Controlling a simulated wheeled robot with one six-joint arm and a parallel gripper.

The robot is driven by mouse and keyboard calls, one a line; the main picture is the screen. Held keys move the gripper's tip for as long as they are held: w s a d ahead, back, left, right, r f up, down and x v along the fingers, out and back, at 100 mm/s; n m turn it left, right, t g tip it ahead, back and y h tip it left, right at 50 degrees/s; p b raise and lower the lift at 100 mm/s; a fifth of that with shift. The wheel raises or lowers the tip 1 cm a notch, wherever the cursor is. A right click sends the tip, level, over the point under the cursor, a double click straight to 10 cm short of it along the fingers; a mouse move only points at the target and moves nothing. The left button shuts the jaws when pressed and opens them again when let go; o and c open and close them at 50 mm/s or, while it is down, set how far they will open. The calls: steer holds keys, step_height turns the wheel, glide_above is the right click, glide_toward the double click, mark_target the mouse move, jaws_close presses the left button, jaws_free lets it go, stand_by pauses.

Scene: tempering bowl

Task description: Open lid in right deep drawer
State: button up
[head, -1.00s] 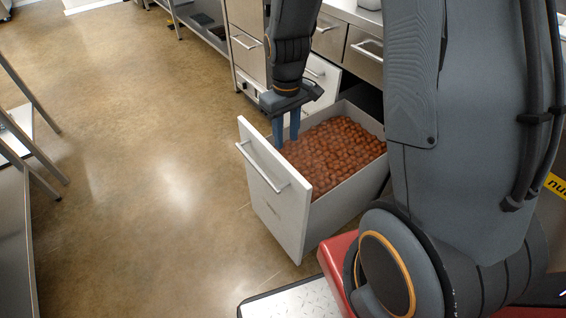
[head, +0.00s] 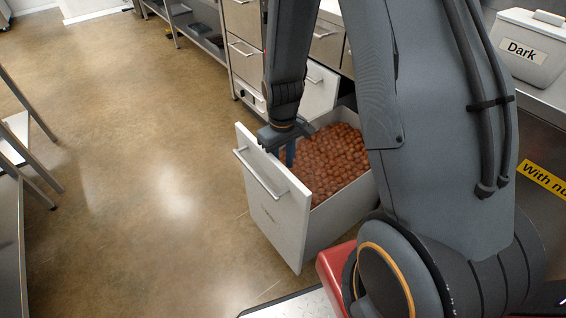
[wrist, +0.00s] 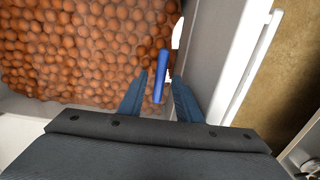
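The deep drawer (head: 345,205) is pulled out, its white front panel (head: 270,205) and bar handle toward the left. It is filled with brown round pieces (head: 340,152), which also show in the wrist view (wrist: 70,50). A blue bar (wrist: 160,75), looking like a lid handle, lies near the drawer's front wall. A clear lid sheet over the pieces cannot be made out for certain. My gripper (head: 290,152) points down inside the front end of the drawer. In the wrist view my gripper (wrist: 160,82) is open, one blue finger on each side of the blue bar, with gaps showing.
A white container labelled "Dark" (head: 525,48) stands on the counter at the upper right. The floor (head: 150,150) left of the drawer is clear. Metal table legs (head: 30,110) stand at the far left.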

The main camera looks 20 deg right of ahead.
jaws_close()
steer(key=shift+r, duration=0.1)
